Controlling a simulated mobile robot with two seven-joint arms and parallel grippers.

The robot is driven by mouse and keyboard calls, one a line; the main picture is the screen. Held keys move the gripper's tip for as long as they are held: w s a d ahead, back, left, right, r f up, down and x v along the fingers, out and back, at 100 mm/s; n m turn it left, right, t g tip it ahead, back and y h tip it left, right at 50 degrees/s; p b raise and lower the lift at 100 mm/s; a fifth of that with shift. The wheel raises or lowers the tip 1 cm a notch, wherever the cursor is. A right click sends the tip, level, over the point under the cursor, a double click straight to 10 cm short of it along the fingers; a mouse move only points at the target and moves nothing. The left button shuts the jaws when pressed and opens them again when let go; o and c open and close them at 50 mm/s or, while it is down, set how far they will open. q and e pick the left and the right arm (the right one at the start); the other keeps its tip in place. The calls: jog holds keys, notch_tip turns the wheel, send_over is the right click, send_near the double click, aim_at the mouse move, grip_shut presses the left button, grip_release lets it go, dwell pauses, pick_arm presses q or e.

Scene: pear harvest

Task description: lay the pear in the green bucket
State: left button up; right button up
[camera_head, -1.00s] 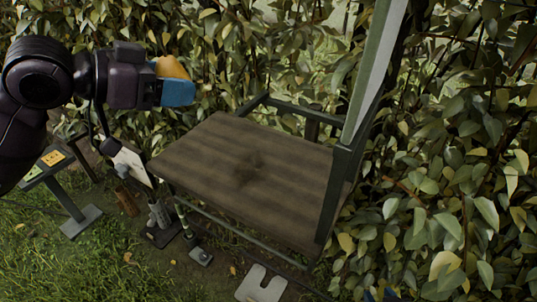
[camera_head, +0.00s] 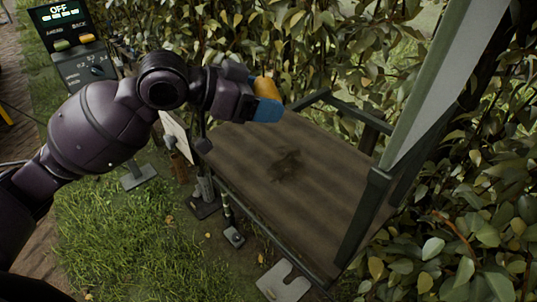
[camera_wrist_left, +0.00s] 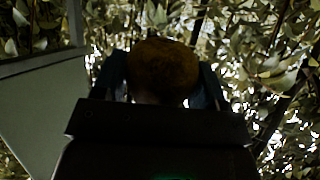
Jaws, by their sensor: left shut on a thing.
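My left gripper (camera_head: 262,100) is shut on a yellow-orange pear (camera_head: 267,88). It holds the pear in the air above the far left part of a brown wooden table top. In the left wrist view the pear (camera_wrist_left: 163,68) sits dark between the two fingers of the gripper (camera_wrist_left: 162,85). Part of the pear is hidden behind the blue fingertip in the head view. No green bucket shows in either view. My right gripper is not in view.
The brown table top (camera_head: 310,185) is bare apart from a dark stain. A green-framed panel (camera_head: 440,80) rises at its right. Leafy hedge (camera_head: 300,40) stands behind. A control box (camera_head: 85,65) with an OFF display is at the upper left. Grass (camera_head: 120,225) lies below.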

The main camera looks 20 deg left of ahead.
pick_arm(q)
send_over(265, 167)
notch_tip(265, 167, down, 9)
jog(key=shift+r+b, duration=0.2)
jog(key=shift+b, duration=0.15)
notch_tip(265, 167, down, 4)
jog(key=shift+f, duration=0.1)
jog(key=shift+f+b, duration=0.25)
jog(key=shift+b, duration=0.05)
jog(key=o, duration=0.9)
jog(key=shift+o, duration=0.5)
jog(key=shift+r, duration=0.1)
